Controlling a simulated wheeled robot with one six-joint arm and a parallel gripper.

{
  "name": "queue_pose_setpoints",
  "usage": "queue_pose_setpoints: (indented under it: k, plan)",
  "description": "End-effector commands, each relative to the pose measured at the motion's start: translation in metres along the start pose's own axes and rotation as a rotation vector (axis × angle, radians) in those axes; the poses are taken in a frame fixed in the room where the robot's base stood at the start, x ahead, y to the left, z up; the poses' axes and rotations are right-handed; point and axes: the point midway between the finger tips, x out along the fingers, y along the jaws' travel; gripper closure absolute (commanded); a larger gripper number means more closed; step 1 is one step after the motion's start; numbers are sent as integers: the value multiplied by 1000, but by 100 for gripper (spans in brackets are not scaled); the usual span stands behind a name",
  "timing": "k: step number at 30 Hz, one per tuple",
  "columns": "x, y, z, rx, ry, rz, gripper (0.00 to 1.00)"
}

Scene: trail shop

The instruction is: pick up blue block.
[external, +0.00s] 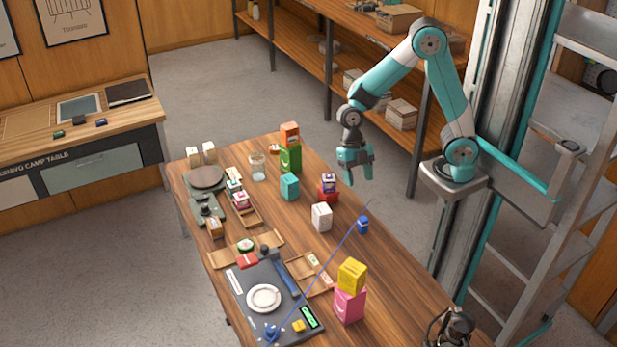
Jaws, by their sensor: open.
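A small blue block (363,225) stands on the wooden table (390,268) near its right edge. It has a lighter mark on its side. My gripper (359,180) is teal, points down and is open with nothing between its fingers. It hangs above the right edge of the table, higher in the picture than the blue block and apart from it. A teal block (290,186) stands farther left on the table.
A white block (322,217) and a red block with a purple one on top (328,187) stand left of the blue block. A yellow block (352,276) sits on a pink one (349,305) nearer the front. A thin blue line (320,270) crosses the table.

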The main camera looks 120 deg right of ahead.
Motion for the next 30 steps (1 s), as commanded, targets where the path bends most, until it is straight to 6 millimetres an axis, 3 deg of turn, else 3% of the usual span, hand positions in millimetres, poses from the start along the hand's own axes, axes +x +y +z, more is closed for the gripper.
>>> queue_pose_setpoints:
  k: [12,20,30]
  plan:
    - [91,-1,-2,0,1,-7,43]
    - [112,0,-2,0,0,-3,43]
    - [157,2,-2,0,0,-4,43]
